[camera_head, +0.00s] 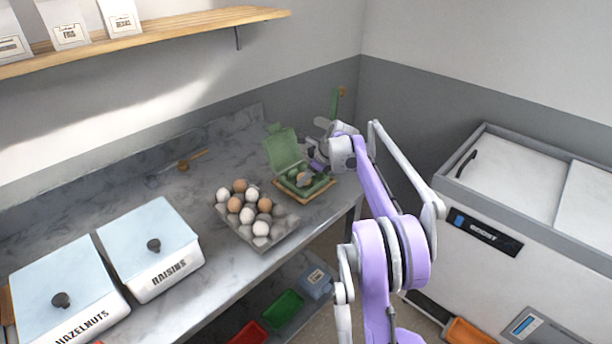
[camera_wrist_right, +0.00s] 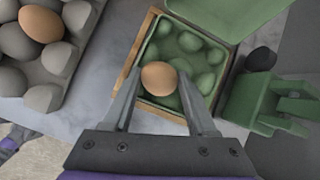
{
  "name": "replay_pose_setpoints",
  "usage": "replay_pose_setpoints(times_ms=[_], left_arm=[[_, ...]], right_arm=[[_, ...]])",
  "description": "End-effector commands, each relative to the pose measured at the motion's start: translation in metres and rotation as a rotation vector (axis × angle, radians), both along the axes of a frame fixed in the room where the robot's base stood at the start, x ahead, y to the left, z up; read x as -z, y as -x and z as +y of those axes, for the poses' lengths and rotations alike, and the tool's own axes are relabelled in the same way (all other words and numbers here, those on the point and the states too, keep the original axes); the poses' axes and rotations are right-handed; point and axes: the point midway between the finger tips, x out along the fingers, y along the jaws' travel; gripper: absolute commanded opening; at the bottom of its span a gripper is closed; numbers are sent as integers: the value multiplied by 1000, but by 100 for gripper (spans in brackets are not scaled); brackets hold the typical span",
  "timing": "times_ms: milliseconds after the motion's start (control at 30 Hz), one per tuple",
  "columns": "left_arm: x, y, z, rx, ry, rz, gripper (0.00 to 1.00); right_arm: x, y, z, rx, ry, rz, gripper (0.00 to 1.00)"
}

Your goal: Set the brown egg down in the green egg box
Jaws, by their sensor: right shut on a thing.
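A brown egg (camera_wrist_right: 159,78) is between the fingertips of my right gripper (camera_wrist_right: 163,82), which is shut on it. The green egg box (camera_wrist_right: 206,52) stands open under and beyond the egg in the wrist view, with its lid up at the back. Its cups look empty. I cannot tell whether the egg touches a cup.
A grey tray (camera_head: 284,229) of brown and white eggs stands left of the box. White bins of raisins (camera_head: 168,268) and hazelnuts (camera_head: 75,310) stand farther left. A green holder (camera_wrist_right: 268,104) is right of the box. The box rests on a wooden board (camera_wrist_right: 128,86).

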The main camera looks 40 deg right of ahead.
Motion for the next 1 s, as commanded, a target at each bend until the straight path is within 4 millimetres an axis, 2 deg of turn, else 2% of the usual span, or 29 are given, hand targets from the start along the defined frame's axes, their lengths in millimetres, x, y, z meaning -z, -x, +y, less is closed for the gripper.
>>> replay_pose_setpoints(times_ms=[367, 400, 600, 867, 1000], left_arm=[[2, 0, 0, 0, 0, 1, 50], [2, 0, 0, 0, 0, 1, 50], [2, 0, 0, 0, 0, 1, 50], [2, 0, 0, 0, 0, 1, 50], [2, 1, 0, 0, 0, 1, 50]], right_arm=[[3, 0, 0, 0, 0, 0, 36], [3, 0, 0, 0, 0, 0, 59], [3, 0, 0, -1, -1, 0, 92], [3, 1, 1, -2, -1, 2, 92], [-7, 7, -1, -2, -1, 2, 92]])
